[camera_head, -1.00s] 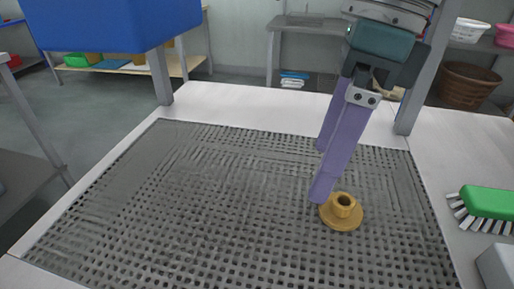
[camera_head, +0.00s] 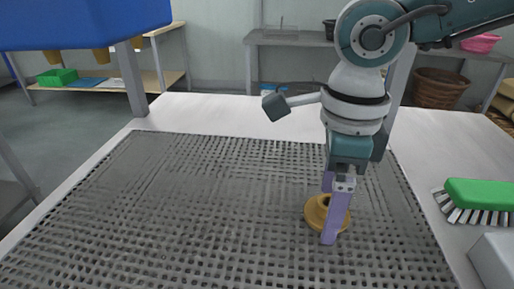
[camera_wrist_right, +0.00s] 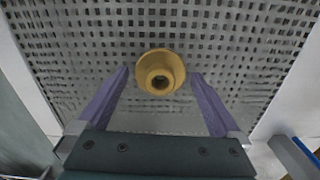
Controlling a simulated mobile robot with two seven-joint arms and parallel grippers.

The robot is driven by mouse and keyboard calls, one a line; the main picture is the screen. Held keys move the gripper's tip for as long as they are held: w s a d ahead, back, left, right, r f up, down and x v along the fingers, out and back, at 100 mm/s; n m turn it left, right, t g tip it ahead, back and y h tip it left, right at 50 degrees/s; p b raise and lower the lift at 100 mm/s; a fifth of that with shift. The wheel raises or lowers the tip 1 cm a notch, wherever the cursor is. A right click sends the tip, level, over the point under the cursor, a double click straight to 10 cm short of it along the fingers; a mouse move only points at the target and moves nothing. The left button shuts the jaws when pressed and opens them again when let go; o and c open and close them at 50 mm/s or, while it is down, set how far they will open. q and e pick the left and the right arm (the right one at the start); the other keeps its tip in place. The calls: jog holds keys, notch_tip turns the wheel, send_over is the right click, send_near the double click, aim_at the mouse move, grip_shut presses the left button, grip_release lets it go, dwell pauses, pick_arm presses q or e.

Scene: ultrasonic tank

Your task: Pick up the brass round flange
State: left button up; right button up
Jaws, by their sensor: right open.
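The brass round flange (camera_head: 316,212) lies on the perforated metal plate (camera_head: 190,190), with its hub facing up. In the head view my right gripper (camera_head: 334,222) is over the flange and one purple finger hides part of it. In the right wrist view the flange (camera_wrist_right: 161,72) sits ahead of and between the two open fingers of my right gripper (camera_wrist_right: 158,78), with a gap on both sides. My left gripper is not in view.
A green brush (camera_head: 478,196) and a grey block (camera_head: 494,258) lie on the white surface to the right. A blue bin-like object (camera_head: 85,22) hangs over the upper left. The plate around the flange looks clear.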

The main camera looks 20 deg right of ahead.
grip_shut()
dwell(0.8)
